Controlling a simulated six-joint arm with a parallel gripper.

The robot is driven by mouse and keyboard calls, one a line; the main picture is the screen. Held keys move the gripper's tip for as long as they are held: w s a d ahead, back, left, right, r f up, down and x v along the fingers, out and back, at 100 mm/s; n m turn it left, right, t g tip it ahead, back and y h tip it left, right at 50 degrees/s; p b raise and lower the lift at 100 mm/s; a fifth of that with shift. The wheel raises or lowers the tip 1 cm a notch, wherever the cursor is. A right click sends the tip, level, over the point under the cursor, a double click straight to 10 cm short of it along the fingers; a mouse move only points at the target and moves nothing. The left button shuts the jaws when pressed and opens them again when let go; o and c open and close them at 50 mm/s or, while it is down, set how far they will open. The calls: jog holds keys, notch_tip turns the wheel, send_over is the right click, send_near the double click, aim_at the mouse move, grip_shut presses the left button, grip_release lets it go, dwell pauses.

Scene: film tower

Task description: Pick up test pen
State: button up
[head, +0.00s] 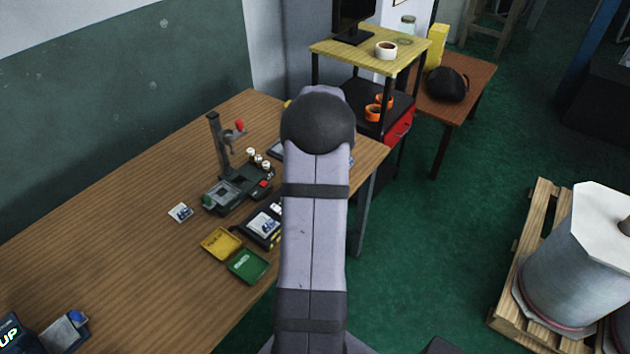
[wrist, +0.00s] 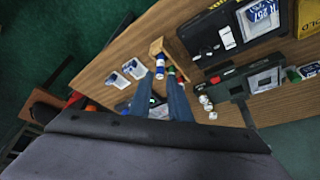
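My gripper (wrist: 162,88) shows in the wrist view as two blue-grey fingers, apart, over the wooden table. Just beyond the fingertips stands a small wooden holder (wrist: 157,47). A small blue, white and red cylinder (wrist: 160,67) is beside it, near the fingertips. It may be the test pen, but it is too small to tell. A second small dark item with red and green (wrist: 171,72) is close to the right finger. I see nothing clearly held. In the head view my arm hides the gripper and the holder.
The table (head: 130,190) carries a press-like fixture (head: 225,150), a yellow tray (head: 221,244), a green tray (head: 247,266) and a white card (head: 181,212). White-capped pieces (wrist: 205,101) lie right of my fingers. A shelf cart (head: 340,55) stands behind. The table's left side is mostly clear.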

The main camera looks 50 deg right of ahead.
jog(key=shift+p+x, duration=0.35)
jog(key=shift+x, duration=0.8)
jog(key=shift+p+x, duration=1.2)
jog(key=shift+x, duration=1.35)
jog(key=shift+w+d, duration=0.1)
grip_shut()
